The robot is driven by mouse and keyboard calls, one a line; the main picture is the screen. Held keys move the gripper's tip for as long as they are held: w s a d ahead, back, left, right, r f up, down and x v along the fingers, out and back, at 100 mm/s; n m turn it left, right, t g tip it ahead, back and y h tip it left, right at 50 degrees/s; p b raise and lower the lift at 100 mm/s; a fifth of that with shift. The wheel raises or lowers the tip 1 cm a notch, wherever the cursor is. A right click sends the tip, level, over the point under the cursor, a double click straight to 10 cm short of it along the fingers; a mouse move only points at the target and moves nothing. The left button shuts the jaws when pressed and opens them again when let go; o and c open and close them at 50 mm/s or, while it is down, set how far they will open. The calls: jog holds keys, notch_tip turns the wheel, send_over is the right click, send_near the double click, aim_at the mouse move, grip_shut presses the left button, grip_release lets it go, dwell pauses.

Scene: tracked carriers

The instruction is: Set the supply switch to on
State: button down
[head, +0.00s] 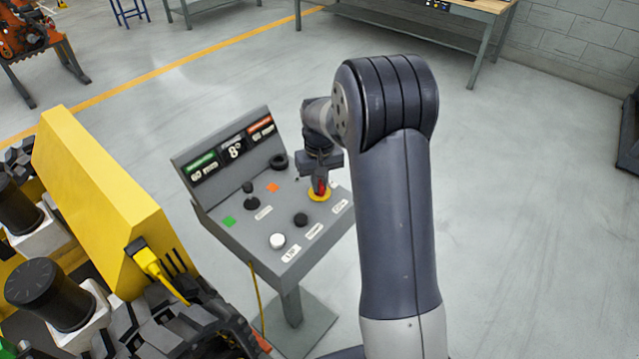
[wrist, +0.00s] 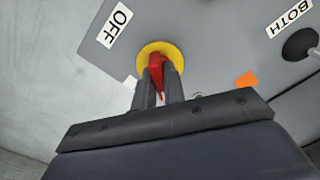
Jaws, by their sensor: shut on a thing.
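The supply switch is a red handle (head: 321,186) on a yellow round plate (head: 319,196), at the right of the sloped grey control panel (head: 240,226). In the wrist view the red handle (wrist: 156,68) sits between my two fingers, in front of the yellow plate (wrist: 174,51). My gripper (wrist: 156,80) is shut on the red handle; it also shows over the switch in the head view (head: 320,180). An OFF label (wrist: 115,25) lies up and left of the plate. The ON label cannot be made out, and my fingers hide part of the handle.
The panel also has a black lever (head: 249,190), a black knob (head: 300,220), a white button (head: 277,241) and a display (head: 234,150). A BOTH label (wrist: 288,18) is at the wrist view's upper right. A yellow tracked machine (head: 95,190) stands close left; floor to the right is clear.

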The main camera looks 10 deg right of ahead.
jog(key=m, duration=0.5)
jog(key=shift+m+b, duration=0.3)
jog(key=shift+b, duration=0.05)
jog(key=m, duration=0.5)
jog(key=shift+r+m, duration=0.1)
jog(key=shift+m, duration=0.3)
jog(key=c, duration=1.5)
grip_release()
jog(key=shift+b, duration=0.3)
notch_tip(320, 180, up, 11)
jog(key=shift+f+b, duration=0.15)
jog(key=shift+b, duration=0.2)
